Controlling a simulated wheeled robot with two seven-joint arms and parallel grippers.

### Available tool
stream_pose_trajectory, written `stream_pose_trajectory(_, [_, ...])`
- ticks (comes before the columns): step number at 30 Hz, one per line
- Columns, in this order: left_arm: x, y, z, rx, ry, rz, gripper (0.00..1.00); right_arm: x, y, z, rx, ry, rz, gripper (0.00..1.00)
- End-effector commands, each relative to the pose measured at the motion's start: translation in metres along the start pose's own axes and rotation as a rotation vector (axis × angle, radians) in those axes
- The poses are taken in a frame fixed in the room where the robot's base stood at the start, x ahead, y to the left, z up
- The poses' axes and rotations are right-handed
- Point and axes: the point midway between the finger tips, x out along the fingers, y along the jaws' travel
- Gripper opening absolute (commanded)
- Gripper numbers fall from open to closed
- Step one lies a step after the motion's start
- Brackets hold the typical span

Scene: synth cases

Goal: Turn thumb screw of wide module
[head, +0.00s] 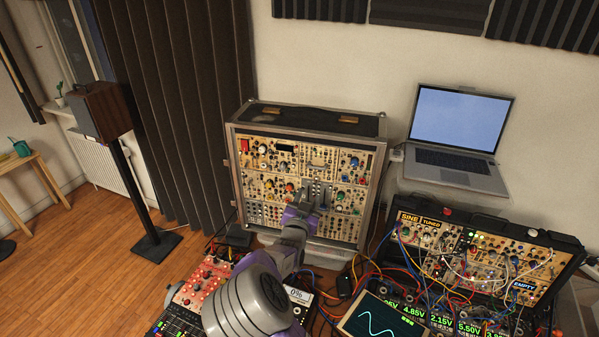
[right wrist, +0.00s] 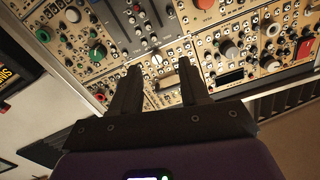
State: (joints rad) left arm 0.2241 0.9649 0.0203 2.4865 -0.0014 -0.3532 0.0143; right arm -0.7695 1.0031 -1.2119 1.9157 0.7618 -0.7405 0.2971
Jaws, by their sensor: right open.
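The upright case (head: 302,180) of cream-coloured modules stands against the wall in the head view. My right gripper (head: 319,192) is in front of its lower middle part and hides some panels. In the right wrist view the right gripper (right wrist: 160,68) is open, its two dark fingers pointing at the panels with nothing held between them. A small round pale screw-like head (right wrist: 157,59) shows between the fingertips, and a light bar-shaped part (right wrist: 167,83) lies just below it. I cannot tell which panel is the wide module, or whether the fingertips touch the panel. My left gripper is not in view.
A second case (head: 480,250) with many patch cables stands at the right, below a laptop (head: 458,140). A screen with a wave (head: 383,322) and a red module panel (head: 203,283) are in front. Knobs, such as a green one (right wrist: 97,52), surround the fingers.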

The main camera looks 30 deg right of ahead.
Motion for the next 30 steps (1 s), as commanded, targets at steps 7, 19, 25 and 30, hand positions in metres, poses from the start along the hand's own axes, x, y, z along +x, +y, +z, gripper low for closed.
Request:
stream_pose_trajectory(7, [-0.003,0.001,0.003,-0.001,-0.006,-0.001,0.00,0.023,0.001,-0.003,0.001,0.005,0.002,0.45])
stream_pose_trajectory(19, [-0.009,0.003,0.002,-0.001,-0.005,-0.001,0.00,0.071,0.000,-0.002,0.000,0.002,0.001,0.45])
stream_pose_trajectory(25, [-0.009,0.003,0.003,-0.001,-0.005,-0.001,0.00,0.076,0.000,-0.001,0.001,0.002,0.000,0.45])
stream_pose_trajectory(30, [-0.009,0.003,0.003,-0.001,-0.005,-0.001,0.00,0.075,0.000,-0.001,0.001,0.001,0.000,0.44])
